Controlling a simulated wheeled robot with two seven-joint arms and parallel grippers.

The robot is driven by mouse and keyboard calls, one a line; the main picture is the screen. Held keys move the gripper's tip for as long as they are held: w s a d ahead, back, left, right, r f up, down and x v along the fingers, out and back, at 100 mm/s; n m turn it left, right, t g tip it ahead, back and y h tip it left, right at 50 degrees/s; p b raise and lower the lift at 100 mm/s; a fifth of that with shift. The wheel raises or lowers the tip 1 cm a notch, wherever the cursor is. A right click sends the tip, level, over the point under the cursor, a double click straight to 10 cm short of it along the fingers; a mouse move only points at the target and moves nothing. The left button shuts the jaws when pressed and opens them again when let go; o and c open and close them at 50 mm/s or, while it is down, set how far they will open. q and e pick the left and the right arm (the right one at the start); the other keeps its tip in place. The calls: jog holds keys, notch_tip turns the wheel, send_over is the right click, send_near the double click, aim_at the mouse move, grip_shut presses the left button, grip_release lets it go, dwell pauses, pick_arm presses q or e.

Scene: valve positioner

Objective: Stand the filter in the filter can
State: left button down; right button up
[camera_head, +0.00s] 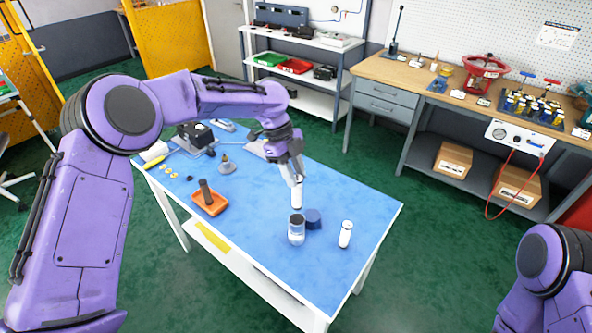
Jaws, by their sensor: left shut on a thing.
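A white cylinder, which I take for the filter (297,197), hangs roughly upright below my left gripper (295,180). The gripper is shut on its upper part, pointing down over the table. The filter can (296,236) is a clear-and-grey open cup standing upright on the blue table top, just nearer to me than the held filter. The filter appears apart from the can; its exact height above the table is hard to tell. My right gripper is out of view; only part of my right arm shows at the lower right.
A dark blue cap-like part (314,217) sits right beside the can. Another white cylinder (345,234) stands to the right. An orange tray (210,203) with a dark post and a grey cone-shaped part (226,162) lie left. The blue table's (365,210) right end is clear.

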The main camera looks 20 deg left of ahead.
aim_at(295, 204)
pick_arm(q)
jog(key=f+b, duration=0.1)
jog(key=f, duration=0.1)
jog(key=w+f+b, duration=0.1)
jog(key=f+b, duration=0.1)
jog(key=shift+s+f+b, duration=0.25)
jog(key=shift+f+b, duration=0.4)
jog(key=shift+b, duration=0.3)
jog(key=shift+f+b, duration=1.65)
jog(key=shift+f, duration=2.2)
jog(key=c, duration=0.7)
grip_release()
jog(key=shift+c, duration=0.2)
jog(key=shift+r, duration=0.15)
